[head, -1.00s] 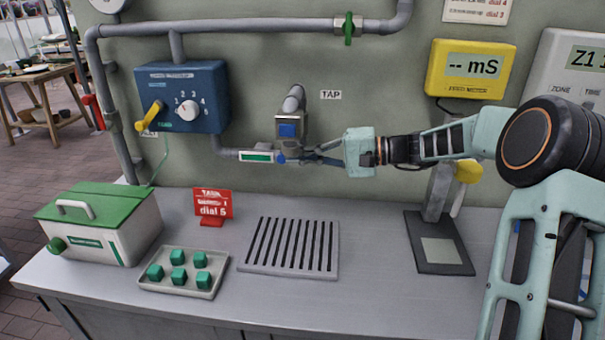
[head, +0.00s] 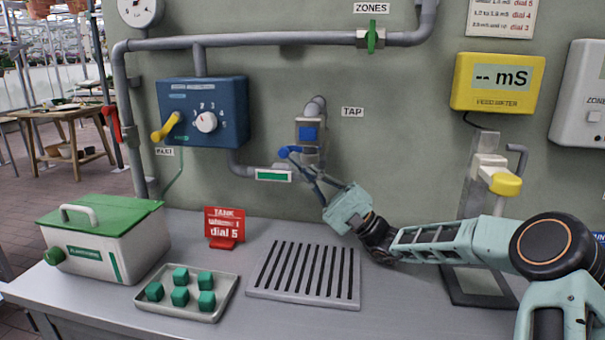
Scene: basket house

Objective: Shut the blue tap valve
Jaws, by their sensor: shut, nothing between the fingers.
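The tap is a grey pipe spout (head: 315,106) on the wall beside the TAP label, with a blue square on its front. A blue valve handle (head: 289,151) sticks out to the left just below that square, above a green indicator. My gripper (head: 299,163) is in front of the tap, its dark fingers pointing up and left at the handle. The fingers are shut with nothing between them. The tips overlap the handle's area in the picture; whether they touch it, I cannot tell. The fingers partly hide the tap's lower part.
A slotted drain grate (head: 254,292) lies on the bench below the tap. A tray of green cubes (head: 229,303), a green-lidded box (head: 128,238) and a red sign (head: 224,224) stand left. A meter stand (head: 470,288) is behind my arm. A blue dial box (head: 222,91) hangs left.

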